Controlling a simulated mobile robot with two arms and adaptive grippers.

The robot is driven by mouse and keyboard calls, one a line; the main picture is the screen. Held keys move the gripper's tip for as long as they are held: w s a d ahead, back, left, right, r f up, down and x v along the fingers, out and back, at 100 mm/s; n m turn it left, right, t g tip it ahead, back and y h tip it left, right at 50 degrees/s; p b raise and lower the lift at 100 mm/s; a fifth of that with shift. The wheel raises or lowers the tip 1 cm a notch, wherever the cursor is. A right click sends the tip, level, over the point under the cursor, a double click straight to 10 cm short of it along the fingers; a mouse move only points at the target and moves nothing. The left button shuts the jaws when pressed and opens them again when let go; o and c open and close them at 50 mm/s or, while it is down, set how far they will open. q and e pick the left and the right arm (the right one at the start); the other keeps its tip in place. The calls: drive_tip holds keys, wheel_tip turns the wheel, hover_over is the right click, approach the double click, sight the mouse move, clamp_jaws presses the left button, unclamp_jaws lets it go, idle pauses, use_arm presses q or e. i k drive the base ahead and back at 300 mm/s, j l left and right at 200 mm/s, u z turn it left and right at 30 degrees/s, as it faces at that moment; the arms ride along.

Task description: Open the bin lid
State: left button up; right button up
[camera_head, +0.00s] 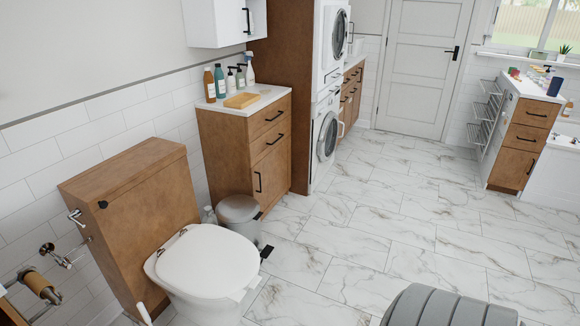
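The bin (239,211) is a small, round, grey bin on the floor, between the toilet and the wooden cabinet. Its lid is down and looks shut. The toilet hides most of its lower body. A small black piece (266,251), which looks like its pedal, sticks out near the floor at its right. Neither of my grippers is in view.
The toilet (205,262), lid down, stands close in front of the bin. The wooden cabinet (243,150) behind it holds several bottles and a yellow item (241,100). The marble tile floor (345,235) to the right is clear.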

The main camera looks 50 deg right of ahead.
sight(237, 209)
drive_tip(key=z, duration=1.35)
drive_tip(key=i+u, duration=0.1)
drive_tip(key=i, duration=0.2)
